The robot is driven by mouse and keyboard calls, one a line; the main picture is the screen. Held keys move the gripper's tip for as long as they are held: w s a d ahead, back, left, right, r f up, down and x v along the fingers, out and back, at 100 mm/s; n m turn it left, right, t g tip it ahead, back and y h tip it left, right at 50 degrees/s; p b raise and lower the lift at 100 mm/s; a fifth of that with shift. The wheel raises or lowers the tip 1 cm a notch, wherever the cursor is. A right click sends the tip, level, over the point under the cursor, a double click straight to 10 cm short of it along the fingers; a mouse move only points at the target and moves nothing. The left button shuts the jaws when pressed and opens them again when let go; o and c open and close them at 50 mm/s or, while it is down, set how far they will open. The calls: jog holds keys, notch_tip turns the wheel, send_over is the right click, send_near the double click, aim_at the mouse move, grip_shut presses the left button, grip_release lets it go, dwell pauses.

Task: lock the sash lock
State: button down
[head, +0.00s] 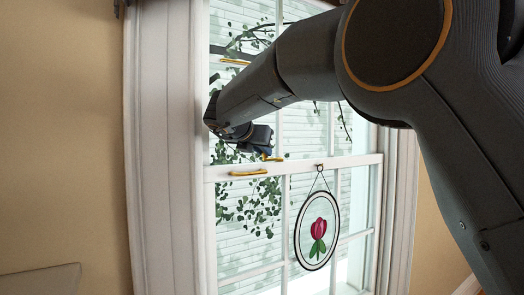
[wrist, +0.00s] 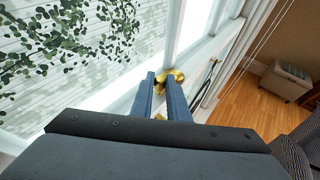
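The brass sash lock (head: 272,158) sits on the white meeting rail of the window, just left of the middle upright bar. In the wrist view, its rounded brass part (wrist: 178,75) shows at my fingertips, with some brass in the gap between them. My gripper (wrist: 162,80) has its two dark blue fingers a little apart, pointing at the lock. In the head view my gripper (head: 266,150) comes down from above, right over the lock. Whether the fingers touch the brass I cannot tell. The lock's lever is partly hidden by the fingers.
An oval tulip ornament (head: 317,231) hangs by a cord from a hook at the right. Window bars and glass are close by. A padded stool (wrist: 286,79) stands on the wooden floor.

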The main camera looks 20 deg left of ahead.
jog(key=shift+s+d+y, duration=0.1)
jog(key=shift+d+y, duration=0.05)
jog(key=shift+y, duration=0.15)
jog(key=d+n+y+p, duration=0.1)
jog(key=n+y+p, duration=0.1)
jog(key=p, duration=0.1)
jog(key=d+n+g+y+p, duration=0.1)
jog(key=n+y+p, duration=0.1)
jog(key=d+n+g+y+p, duration=0.1)
jog(key=d+n+y+p, duration=0.1)
jog(key=y+p, duration=0.1)
jog(key=shift+s+r+n+p, duration=0.15)
jog(key=shift+s+n+p, duration=0.2)
jog(key=shift+s+n, duration=0.05)
jog(key=shift+d+p, duration=0.15)
jog(key=shift+p, duration=0.55)
jog(key=shift+w+d+n+g+y+p, duration=0.4)
jog(key=shift+d+n+g+y+p, duration=0.55)
jog(key=shift+n+g, duration=0.55)
jog(key=shift+w+d+n+g+y+p, duration=0.45)
jog(key=shift+d+n+g+y+p, duration=0.15)
jog(key=shift+n+g+y+p, duration=0.7)
jog(key=shift+w+d+n+g+y+p, duration=0.4)
jog(key=shift+d+n+g+y+p, duration=0.5)
jog(key=shift+n+g, duration=0.75)
jog(key=shift+a+n, duration=0.1)
jog(key=shift+n, duration=0.15)
